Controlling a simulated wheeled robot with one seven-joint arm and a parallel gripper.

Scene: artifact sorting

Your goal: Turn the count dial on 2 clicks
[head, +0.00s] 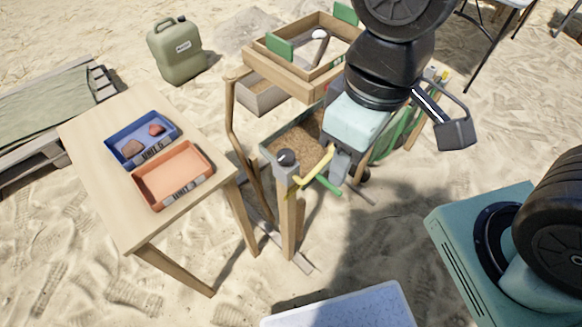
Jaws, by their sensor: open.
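The count dial looks to be the dark round knob (286,157) on a small grey box (285,174) at the top of a wooden post of the sieve stand. Its marks are too small to read. My gripper (345,172) points down just to the right of the dial, apart from it in the picture. Its jaws are open, and I see nothing held in them. A yellow bar (318,169) with a bend shows between the grey box and my gripper. My gripper hides part of the stand behind it.
A wooden table (110,205) at left holds a blue tray (112,150) with two reddish pieces and an empty orange tray (172,176). A wooden sieve frame (285,78) is above the stand's soil-filled box (300,140). A green jerrycan (178,52) stands behind. A white-topped surface (345,308) is in front.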

